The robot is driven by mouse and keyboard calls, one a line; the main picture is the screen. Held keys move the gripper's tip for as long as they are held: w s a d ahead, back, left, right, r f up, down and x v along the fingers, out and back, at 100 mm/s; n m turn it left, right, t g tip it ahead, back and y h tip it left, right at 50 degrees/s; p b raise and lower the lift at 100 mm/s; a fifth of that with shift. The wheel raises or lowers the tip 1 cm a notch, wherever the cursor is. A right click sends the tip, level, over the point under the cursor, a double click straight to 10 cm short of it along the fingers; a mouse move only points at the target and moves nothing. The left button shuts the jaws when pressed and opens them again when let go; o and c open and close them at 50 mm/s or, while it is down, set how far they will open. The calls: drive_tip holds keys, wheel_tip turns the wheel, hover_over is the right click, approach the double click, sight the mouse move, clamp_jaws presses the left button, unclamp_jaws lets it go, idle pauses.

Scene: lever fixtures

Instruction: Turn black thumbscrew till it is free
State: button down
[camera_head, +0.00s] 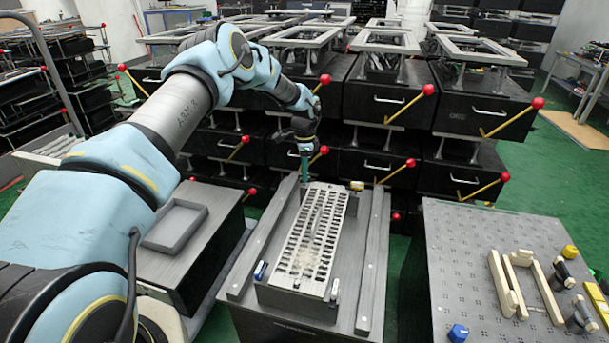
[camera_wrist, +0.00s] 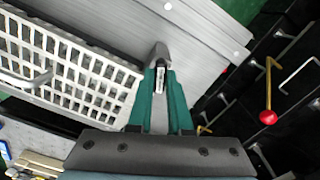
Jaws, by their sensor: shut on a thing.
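My gripper (camera_head: 304,178) points down at the far left corner of a grey fixture with a perforated plate (camera_head: 318,232). In the wrist view, my green-sided fingers (camera_wrist: 158,78) are closed together around a small dark grey piece (camera_wrist: 159,50) beside the plate (camera_wrist: 70,65). This piece looks like the black thumbscrew, mostly hidden by the fingers. In the head view it is hidden behind my gripper. A long handle lies along the middle of the plate.
Red-ended levers (camera_head: 325,79) stick out from black cabinets behind. A perforated table (camera_head: 465,265) with loose parts stands at right, a grey tray (camera_head: 176,226) at left.

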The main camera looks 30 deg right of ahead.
drive_tip(key=n+b, duration=0.1)
drive_tip(key=n, duration=0.5)
drive_tip(key=n+b, duration=0.1)
drive_tip(key=n, duration=0.5)
drive_tip(key=shift+n, duration=0.4)
idle(0.3)
drive_tip(key=c, duration=0.8)
unclamp_jaws()
drive_tip(key=shift+c, duration=0.2)
wheel_tip(320, 180, up, 11)
drive_tip(key=shift+a, duration=0.1)
